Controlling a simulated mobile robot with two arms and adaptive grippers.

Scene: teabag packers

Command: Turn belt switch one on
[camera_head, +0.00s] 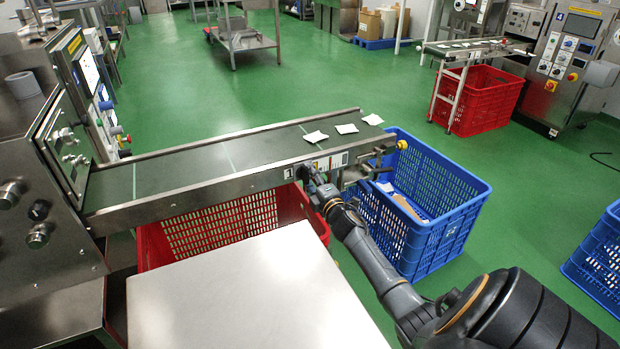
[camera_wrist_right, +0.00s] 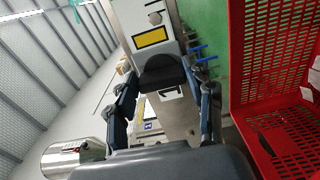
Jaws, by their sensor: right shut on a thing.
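Conveyor one (camera_head: 225,192) runs across the middle of the head view, with a green belt and a metal side rail. In the right wrist view, a black rotary switch (camera_wrist_right: 162,72) sits on a grey box with a yellow label, above a plate marked 1 (camera_wrist_right: 172,92). My right gripper (camera_head: 306,173) reaches the rail beside the plate. In the wrist view, its fingers (camera_wrist_right: 163,80) stand on both sides of the switch and are shut on it. In the head view my gripper hides the switch. My left gripper is out of view.
White teabags (camera_head: 346,129) lie on the belt's far end. A blue crate (camera_head: 440,215) stands under that end, a red crate (camera_head: 225,228) under the belt. A bare metal table (camera_head: 250,290) is in front.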

